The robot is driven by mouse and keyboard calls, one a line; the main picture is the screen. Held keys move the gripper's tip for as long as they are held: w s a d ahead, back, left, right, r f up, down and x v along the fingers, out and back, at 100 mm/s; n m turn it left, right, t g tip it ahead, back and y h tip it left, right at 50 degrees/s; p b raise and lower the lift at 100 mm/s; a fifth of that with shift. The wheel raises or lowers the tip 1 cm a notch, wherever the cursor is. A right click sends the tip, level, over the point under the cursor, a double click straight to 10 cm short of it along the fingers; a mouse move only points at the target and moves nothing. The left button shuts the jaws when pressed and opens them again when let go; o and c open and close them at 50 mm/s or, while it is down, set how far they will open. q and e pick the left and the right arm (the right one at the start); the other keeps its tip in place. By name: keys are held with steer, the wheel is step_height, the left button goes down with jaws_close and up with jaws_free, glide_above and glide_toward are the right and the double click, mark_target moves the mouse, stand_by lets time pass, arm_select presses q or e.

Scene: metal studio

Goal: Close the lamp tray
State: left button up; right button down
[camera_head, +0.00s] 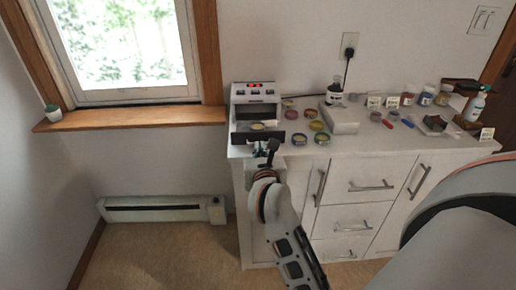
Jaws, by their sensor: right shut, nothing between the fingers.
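The lamp (255,93) is a white box with a red lit display and small buttons, at the left end of the white counter. Its tray (243,136) is out at the front, below a dark opening, and shows a dark front panel. A small pale yellowish round item (257,126) sits on the tray. My right gripper (265,148) is shut and empty, right at the tray's front; I cannot tell whether it touches it. It hides part of the front panel. My left gripper is not in view.
Several round coloured dishes (318,126) lie right of the lamp, near a white box (339,118) and a dark bottle (335,91). Jars, cards and a small tray (434,124) fill the right side. Drawer handles (371,186) stick out below the counter. The floor at left is clear.

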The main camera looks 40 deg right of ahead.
mark_target(257, 122)
steer(key=x, duration=0.4)
steer(key=r+x, duration=0.1)
steer(key=x, duration=0.3)
steer(key=r+x, duration=0.1)
steer(key=x, duration=0.3)
steer(key=shift+w+d+r+b, duration=0.1)
steer(key=shift+w+d+b, duration=0.1)
steer(key=shift+d+b, duration=0.2)
steer(key=shift+w+d, duration=0.1)
steer(key=shift+w, duration=0.1)
steer(key=shift+r, duration=0.25)
